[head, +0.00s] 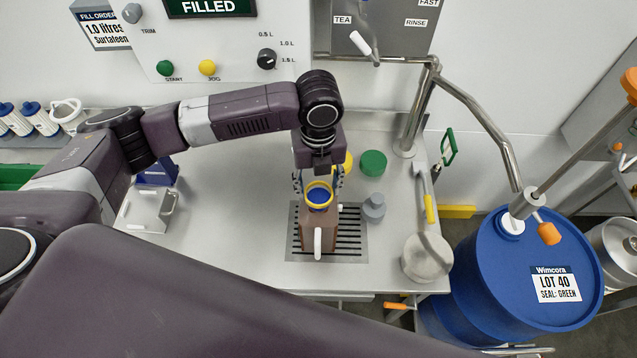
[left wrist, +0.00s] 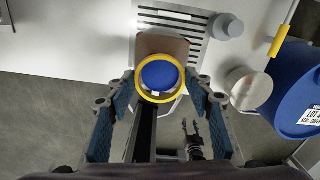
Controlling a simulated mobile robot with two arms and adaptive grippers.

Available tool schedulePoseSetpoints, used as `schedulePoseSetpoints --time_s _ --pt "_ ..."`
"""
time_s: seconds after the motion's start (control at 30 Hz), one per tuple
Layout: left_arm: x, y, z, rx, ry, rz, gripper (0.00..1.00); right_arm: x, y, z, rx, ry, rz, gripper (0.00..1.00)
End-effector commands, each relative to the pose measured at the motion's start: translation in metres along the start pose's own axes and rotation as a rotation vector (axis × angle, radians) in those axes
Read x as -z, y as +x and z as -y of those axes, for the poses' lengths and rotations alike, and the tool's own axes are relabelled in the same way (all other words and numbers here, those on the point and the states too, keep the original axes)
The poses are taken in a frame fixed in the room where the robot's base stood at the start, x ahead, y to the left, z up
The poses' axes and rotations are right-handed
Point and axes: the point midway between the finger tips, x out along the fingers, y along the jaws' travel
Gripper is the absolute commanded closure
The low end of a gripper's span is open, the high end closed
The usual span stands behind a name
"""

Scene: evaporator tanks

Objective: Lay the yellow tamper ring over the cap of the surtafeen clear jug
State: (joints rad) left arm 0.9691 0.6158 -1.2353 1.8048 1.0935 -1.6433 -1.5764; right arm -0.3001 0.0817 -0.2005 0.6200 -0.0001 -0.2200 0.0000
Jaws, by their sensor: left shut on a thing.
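The yellow tamper ring (head: 319,186) is between the fingers of my left gripper (head: 319,182), which is shut on it. A brown jug (head: 318,238) with a white handle stands on the grate below. Its blue cap (head: 318,196) shows through the ring. In the left wrist view the ring (left wrist: 141,88) frames the cap (left wrist: 159,75), with a finger at each side. I cannot tell whether the ring touches the cap or is just above it. A small dark gripper (left wrist: 191,128), likely my right one, shows low in the left wrist view; its jaws are unclear.
A green disc (head: 373,163), a partly hidden yellow disc (head: 347,162) and a grey stoppered piece (head: 374,207) are near the jug. A blue drum (head: 520,265) stands beyond. The bench's left front is clear.

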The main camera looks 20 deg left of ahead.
Motion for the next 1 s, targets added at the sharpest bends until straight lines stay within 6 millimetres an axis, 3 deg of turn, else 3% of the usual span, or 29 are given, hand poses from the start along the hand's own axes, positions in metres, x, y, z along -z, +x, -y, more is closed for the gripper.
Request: schedulePoseSetpoints --time_s 0.33,0.37,0.53,1.0 --pt "0.0001 0.0111 0.0 0.0 0.0 0.0 0.6 0.0001 0.0038 0.0011 0.001 0.001 0.0 0.6" --pt "-0.0001 0.01 0.0002 0.0 0.0 0.001 0.49 0.0002 0.0032 0.0013 0.001 0.001 -0.001 0.6" --pt "-0.0001 0.0097 0.0002 0.0 0.0 0.001 0.32 0.0005 0.0031 0.0025 0.003 0.002 -0.001 0.6" --pt "-0.0001 0.0096 0.0001 0.0 0.0 0.001 0.32 0.0006 0.0031 0.0026 0.003 0.002 -0.001 0.6"
